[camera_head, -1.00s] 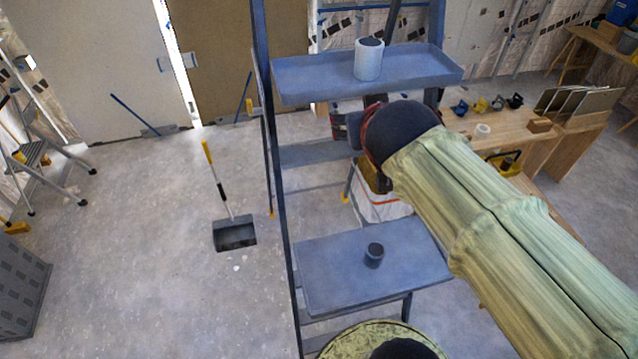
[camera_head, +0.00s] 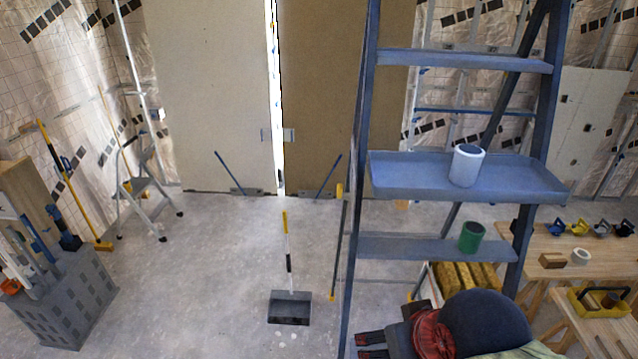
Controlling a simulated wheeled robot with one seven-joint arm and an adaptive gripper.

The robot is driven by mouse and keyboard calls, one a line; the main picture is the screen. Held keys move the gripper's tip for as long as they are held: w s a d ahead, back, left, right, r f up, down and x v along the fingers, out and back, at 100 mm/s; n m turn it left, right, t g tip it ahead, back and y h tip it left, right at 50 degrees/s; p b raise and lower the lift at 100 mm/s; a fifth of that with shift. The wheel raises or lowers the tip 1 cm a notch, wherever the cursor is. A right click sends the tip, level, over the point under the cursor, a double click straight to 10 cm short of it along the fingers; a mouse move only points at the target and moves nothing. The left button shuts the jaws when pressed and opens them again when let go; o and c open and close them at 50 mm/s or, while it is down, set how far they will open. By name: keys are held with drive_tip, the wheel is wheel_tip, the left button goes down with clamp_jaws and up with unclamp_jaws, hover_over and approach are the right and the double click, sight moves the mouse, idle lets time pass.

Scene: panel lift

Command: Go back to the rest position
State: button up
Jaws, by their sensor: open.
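My gripper (camera_head: 370,346) shows at the bottom of the head view, low in front of the blue stepladder (camera_head: 362,180). Its dark fingers point left, stand apart and have nothing visible between them. Part of my arm is cut off by the bottom edge. A white can (camera_head: 467,166) stands upright on the ladder's upper tray (camera_head: 410,178). A green can (camera_head: 471,237) stands upright on the step below, right of and above my gripper.
A dustpan (camera_head: 290,308) with a yellow-tipped handle stands on open floor left of the ladder. A wooden workbench (camera_head: 540,262) with tools is at the right. A grey crate (camera_head: 75,300) and a small stepladder (camera_head: 148,190) are at the left. Two tall panels (camera_head: 210,90) stand behind.

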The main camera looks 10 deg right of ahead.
wheel_tip(320, 180, down, 29)
drive_tip(key=b, duration=2.7)
drive_tip(key=shift+r+b, duration=0.2)
drive_tip(key=shift+b, duration=0.1)
